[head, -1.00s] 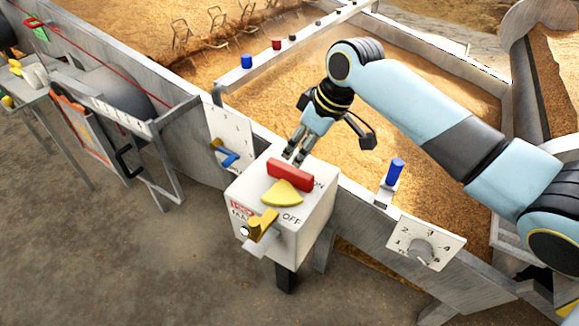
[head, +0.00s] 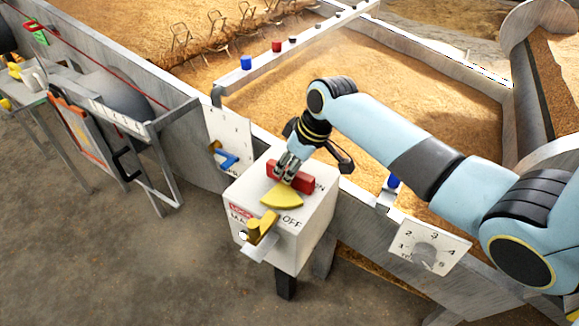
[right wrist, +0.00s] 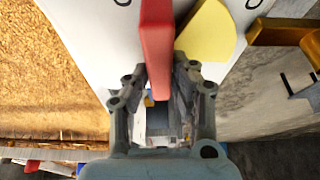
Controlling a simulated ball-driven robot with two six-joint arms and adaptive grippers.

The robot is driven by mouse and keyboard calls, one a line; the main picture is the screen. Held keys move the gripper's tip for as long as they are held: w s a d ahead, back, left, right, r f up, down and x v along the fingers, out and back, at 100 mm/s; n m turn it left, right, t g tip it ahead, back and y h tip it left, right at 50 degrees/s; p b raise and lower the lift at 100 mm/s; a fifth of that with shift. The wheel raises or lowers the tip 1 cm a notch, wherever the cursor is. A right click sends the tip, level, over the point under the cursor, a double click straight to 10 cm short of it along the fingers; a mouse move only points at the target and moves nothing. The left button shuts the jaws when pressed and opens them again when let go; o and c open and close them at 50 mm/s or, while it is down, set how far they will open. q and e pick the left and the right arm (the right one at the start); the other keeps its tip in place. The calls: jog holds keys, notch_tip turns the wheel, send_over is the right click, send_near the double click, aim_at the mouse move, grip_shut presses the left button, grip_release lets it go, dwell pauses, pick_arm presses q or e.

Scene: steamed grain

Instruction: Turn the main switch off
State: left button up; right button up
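The main switch is a white box (head: 310,225) marked ON and OFF, with a red bar handle (head: 304,186) and a yellow wedge (head: 282,195) on top. The handle's near end lies toward ON. My right gripper (head: 284,178) is right at the handle and hides part of it. In the right wrist view the red handle (right wrist: 156,45) reaches between the fingers of my open right gripper (right wrist: 163,68), nearer the left finger. Whether they touch it I cannot tell. The yellow wedge (right wrist: 207,30) is beside the handle. My left gripper is not in view.
A yellow latch (head: 262,228) sticks out of the box's front. A blue lever (head: 227,158) is on a plate to the left, a numbered dial plate (head: 430,247) to the right. The grain bed (head: 410,110) lies behind. Bare floor (head: 130,260) is free at the front left.

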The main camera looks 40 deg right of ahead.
grip_shut()
